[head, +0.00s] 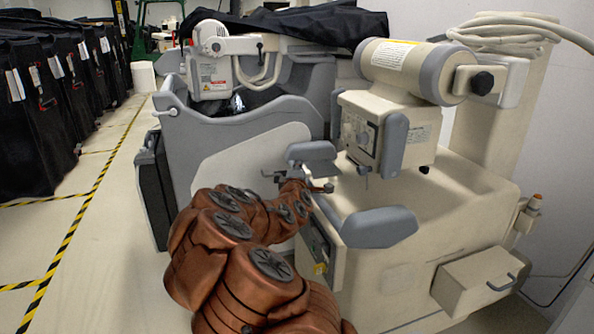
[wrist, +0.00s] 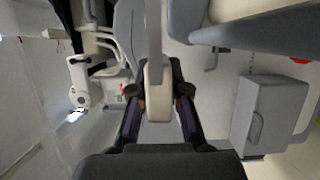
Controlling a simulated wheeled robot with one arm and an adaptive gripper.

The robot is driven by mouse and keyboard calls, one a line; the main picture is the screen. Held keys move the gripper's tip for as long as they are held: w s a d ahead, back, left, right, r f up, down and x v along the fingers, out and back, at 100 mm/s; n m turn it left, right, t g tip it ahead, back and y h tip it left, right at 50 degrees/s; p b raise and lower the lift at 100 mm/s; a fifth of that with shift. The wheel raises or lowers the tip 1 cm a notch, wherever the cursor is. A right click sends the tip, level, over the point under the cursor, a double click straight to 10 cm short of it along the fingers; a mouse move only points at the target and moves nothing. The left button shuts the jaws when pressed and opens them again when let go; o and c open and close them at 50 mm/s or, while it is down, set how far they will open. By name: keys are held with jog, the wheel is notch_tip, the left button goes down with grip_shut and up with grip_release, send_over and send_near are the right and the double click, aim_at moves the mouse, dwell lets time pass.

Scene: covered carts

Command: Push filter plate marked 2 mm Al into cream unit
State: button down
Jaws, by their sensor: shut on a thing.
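The cream unit (head: 420,135) stands at the right in the head view, with a cylindrical head and a boxy part with a dial below it. My gripper (head: 300,182) is in front of and below that boxy part, near a grey paddle-shaped piece (head: 312,152). In the wrist view my gripper (wrist: 158,98) is shut on a narrow cream piece (wrist: 155,75), which looks like the filter plate seen edge-on. A grey bar lies beyond it. The 2 mm Al marking cannot be read.
A grey padded arm (head: 380,227) juts out below the boxy part. A grey and white cart (head: 255,150) stands behind my arm. Black covered carts (head: 35,110) line the left; the floor between is clear.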

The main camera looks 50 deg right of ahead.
aim_at(317, 165)
jog(key=shift+s+d+p, duration=0.4)
jog(key=shift+s+d, duration=0.1)
jog(key=shift+d, duration=0.25)
jog(key=shift+s+d+p, duration=0.4)
jog(key=shift+s+d, duration=0.05)
jog(key=shift+d, duration=0.25)
jog(key=shift+s+d+p, duration=0.4)
jog(key=shift+s+d, duration=0.1)
jog(key=shift+d, duration=0.25)
jog(key=shift+b, duration=0.7)
dwell(0.4)
jog(key=shift+s+d+p, duration=0.4)
jog(key=shift+s+d, duration=0.15)
jog(key=shift+d, duration=0.3)
jog(key=shift+s+d+p, duration=0.35)
jog(key=shift+s+d, duration=0.2)
jog(key=shift+d, duration=0.25)
jog(key=shift+s+d+p, duration=0.4)
jog(key=shift+s+d, duration=0.15)
jog(key=shift+d, duration=0.3)
dwell(0.7)
jog(key=shift+a, duration=0.1)
jog(key=shift+w+a+b, duration=0.7)
jog(key=shift+a+b, duration=0.2)
jog(key=shift+a, duration=0.1)
jog(key=shift+w+a+b, duration=0.7)
jog(key=shift+a+b, duration=0.2)
jog(key=shift+a, duration=0.1)
